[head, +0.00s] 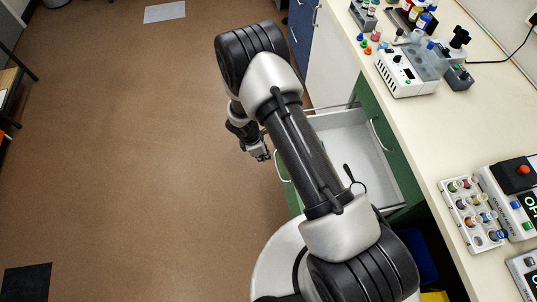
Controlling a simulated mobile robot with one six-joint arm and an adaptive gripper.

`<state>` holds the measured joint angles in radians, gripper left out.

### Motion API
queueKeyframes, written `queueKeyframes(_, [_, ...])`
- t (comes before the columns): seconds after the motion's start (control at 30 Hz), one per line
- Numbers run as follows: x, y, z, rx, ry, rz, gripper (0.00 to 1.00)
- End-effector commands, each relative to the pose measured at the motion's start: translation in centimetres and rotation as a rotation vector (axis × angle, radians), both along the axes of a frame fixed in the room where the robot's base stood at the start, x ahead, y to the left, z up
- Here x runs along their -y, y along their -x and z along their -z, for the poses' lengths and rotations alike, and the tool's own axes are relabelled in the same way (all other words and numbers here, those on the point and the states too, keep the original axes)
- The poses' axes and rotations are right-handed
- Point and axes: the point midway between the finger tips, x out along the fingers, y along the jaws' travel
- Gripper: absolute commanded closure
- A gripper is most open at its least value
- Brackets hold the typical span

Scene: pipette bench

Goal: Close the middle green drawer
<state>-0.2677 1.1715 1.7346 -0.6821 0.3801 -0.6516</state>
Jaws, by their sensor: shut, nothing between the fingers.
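A green drawer (293,197) stands pulled out from the green cabinet under the bench, with its white inside (368,150) showing. Its front faces left and carries a pale curved handle (279,170). My arm crosses over the drawer and hides part of its front and inside. My gripper (262,156) is shut and empty, pointing down just left of the drawer's handle. I cannot tell whether it touches the drawer front. Another curved handle (376,135) sits on the green cabinet face above the open drawer.
The bench top (425,130) at right holds a white device (402,75), a rack of coloured vials (472,212) and several bottles. A blue cabinet (301,30) stands farther back. A blue bin (418,255) is under the bench. The brown floor (120,150) at left is mostly clear.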

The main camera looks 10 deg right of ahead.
Motion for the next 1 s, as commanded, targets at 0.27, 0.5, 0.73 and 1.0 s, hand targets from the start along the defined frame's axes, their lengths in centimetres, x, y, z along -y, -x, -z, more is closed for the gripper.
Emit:
queueKeyframes(0.27, [1.5,0.1,6.2,-0.002,0.0,0.003,1.0])
queueKeyframes(0.5, [4.3,0.0,7.8,0.0,0.001,0.006,1.0])
queueKeyframes(0.73, [5.9,0.0,7.7,0.001,-0.001,0.003,1.0])
queueKeyframes(1.0, [6.0,0.0,7.7,0.0,0.0,0.002,1.0])
